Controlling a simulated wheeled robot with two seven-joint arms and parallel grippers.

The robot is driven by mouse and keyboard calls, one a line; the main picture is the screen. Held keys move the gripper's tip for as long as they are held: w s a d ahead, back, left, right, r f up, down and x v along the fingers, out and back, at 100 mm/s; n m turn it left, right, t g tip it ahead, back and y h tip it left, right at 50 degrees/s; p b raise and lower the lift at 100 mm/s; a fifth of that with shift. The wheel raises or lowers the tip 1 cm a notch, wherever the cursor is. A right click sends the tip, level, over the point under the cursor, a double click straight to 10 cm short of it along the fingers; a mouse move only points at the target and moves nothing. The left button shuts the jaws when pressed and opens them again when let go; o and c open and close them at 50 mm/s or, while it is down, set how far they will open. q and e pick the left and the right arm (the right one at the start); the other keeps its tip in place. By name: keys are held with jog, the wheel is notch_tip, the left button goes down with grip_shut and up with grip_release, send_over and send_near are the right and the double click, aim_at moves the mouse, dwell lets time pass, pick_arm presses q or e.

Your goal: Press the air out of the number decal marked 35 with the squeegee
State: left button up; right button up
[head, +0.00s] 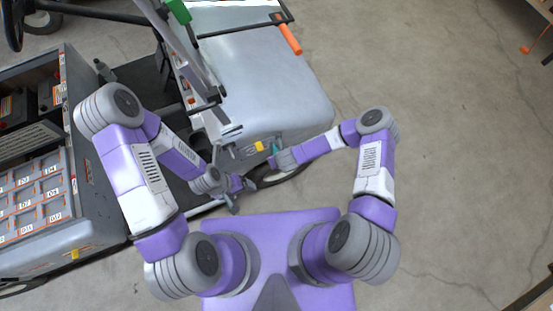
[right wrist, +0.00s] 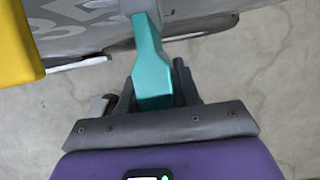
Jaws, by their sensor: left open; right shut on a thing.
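The squeegee has a teal handle (right wrist: 150,65), which is shut between the fingers of my right gripper (right wrist: 152,88). In the head view the squeegee (head: 274,148) shows as a small teal patch at the cart's front end. The squeegee's far end meets or overlaps the grey panel in the right wrist view; I cannot tell whether it touches. Pale figures of the number decal (right wrist: 88,10) show on that panel, cut off by the frame's top edge, so the full number is not readable. My left gripper (head: 243,192) is open and empty, low beside the cart's front.
A yellow block (right wrist: 15,45) sits beside the squeegee. A grey cabinet with labelled compartments (head: 72,195) stands at left. Concrete floor (head: 450,150) is clear at right.

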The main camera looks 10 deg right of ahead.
jog(key=s+d+p, duration=0.2)
jog(key=s, duration=0.4)
jog(key=shift+s, duration=0.35)
dwell(0.5)
